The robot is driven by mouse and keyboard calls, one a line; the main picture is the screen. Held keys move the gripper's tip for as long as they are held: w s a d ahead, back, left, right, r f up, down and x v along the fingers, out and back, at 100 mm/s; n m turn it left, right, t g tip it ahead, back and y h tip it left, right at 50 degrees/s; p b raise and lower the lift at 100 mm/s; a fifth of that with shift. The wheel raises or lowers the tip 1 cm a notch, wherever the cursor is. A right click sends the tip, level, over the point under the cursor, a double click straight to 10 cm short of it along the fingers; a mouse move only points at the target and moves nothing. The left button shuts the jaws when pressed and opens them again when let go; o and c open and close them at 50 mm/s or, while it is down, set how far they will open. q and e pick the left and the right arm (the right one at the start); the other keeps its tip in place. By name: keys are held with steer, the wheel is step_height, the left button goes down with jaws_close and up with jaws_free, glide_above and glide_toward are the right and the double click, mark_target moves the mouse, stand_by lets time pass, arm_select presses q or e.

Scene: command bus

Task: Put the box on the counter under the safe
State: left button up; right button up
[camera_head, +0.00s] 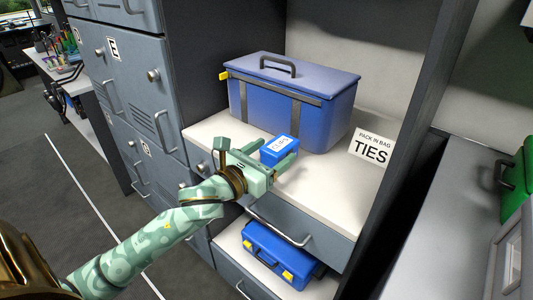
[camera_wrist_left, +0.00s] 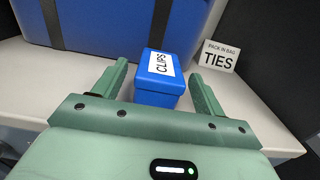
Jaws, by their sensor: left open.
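A small blue box (camera_head: 279,149) with a white label sits on the pale counter (camera_head: 335,190), in front of a large blue case. In the left wrist view the small box (camera_wrist_left: 160,82) reads "CLIPS". My left gripper (camera_head: 262,160) reaches in from the left at the counter's front edge. No safe can be made out for certain. My right gripper is not in view.
The large blue case (camera_head: 290,92) stands behind the box. A "TIES" card (camera_head: 371,146) stands to the right. Grey lockers (camera_head: 140,85) rise on the left. A blue toolbox (camera_head: 282,254) sits on a lower shelf. A dark upright panel (camera_head: 415,120) bounds the counter on the right.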

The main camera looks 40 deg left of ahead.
arm_select(q)
steer(key=s+a+p, duration=0.1)
steer(key=s+p, duration=0.1)
steer(key=s, duration=1)
steer(key=shift+r, duration=0.15)
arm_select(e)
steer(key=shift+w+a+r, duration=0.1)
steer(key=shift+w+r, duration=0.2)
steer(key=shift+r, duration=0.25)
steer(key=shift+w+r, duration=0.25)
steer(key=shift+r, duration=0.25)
